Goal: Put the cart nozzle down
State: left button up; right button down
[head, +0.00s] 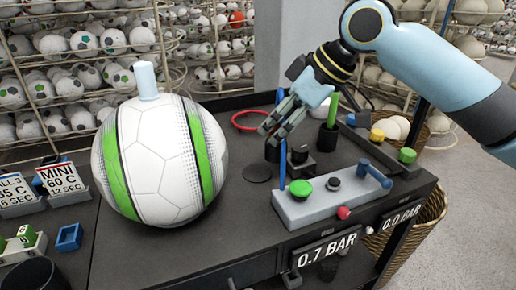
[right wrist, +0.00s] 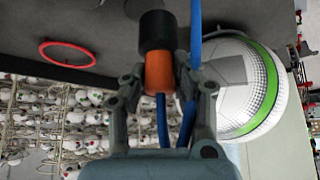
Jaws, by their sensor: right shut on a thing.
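My right gripper (head: 272,125) is above the table, beside the big ball's right side, with its fingers pointing down. In the right wrist view it (right wrist: 160,85) is shut on the cart nozzle (right wrist: 159,72), which has an orange body and a black end. A blue hose runs from the nozzle toward the palm. In the head view the fingers mostly hide the nozzle; its black end (head: 272,152) shows below them, apart from the ball. My left gripper is not in view.
The large white and green ball (head: 165,165) stands on the table's left half, with a pale blue cylinder (head: 147,80) on top. A grey control box (head: 330,200) with green and red buttons, a black holder (head: 300,165), and a red ring (head: 250,119) are nearby. A flat dark disc (head: 257,173) lies between.

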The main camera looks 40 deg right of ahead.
jog(key=w+f, duration=0.1)
jog(key=f, duration=0.1)
jog(key=w+f, duration=0.2)
jog(key=w+f+p, duration=0.1)
jog(key=w+f, duration=0.1)
jog(key=shift+w+a+f, duration=0.2)
jog(key=shift+w+a, duration=0.05)
jog(key=shift+f, duration=0.55)
jog(key=c, duration=1)
grip_release()
jog(key=shift+f, duration=0.1)
jog(key=shift+v, duration=6.1)
